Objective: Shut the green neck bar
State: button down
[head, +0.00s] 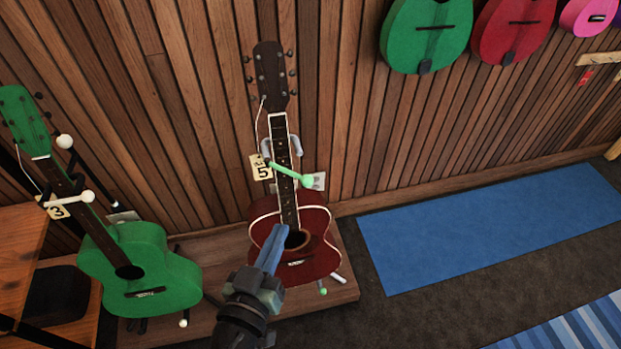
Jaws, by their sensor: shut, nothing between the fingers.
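The green neck bar (287,172) is on the stand of the red guitar (318,222), at neck height. It runs from the grey left prong of the yoke (267,150), slanting down and right across the neck in the picture. Its round green knob (307,181) shows right of the neck, below and apart from the right prong (296,146). I cannot tell how far the bar stands out from the neck. My gripper (275,240), with blue fingers, is shut and empty. It shows below the bar, overlapping the red guitar's body in the picture.
A green guitar (142,266) with a white neck bar (68,199) stands at the left on the same wooden platform (340,292). A tag with 5 (261,167) hangs behind the red guitar. Blue mat (490,225) and open floor lie right.

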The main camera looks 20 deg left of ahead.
jog(key=s+m+h, duration=0.1)
jog(key=s+m, duration=0.1)
jog(key=m, duration=0.1)
jog(key=p, duration=0.2)
send_near(305, 185)
jog(key=shift+g, duration=0.3)
jog(key=w, duration=0.7)
jog(key=shift+f, duration=0.4)
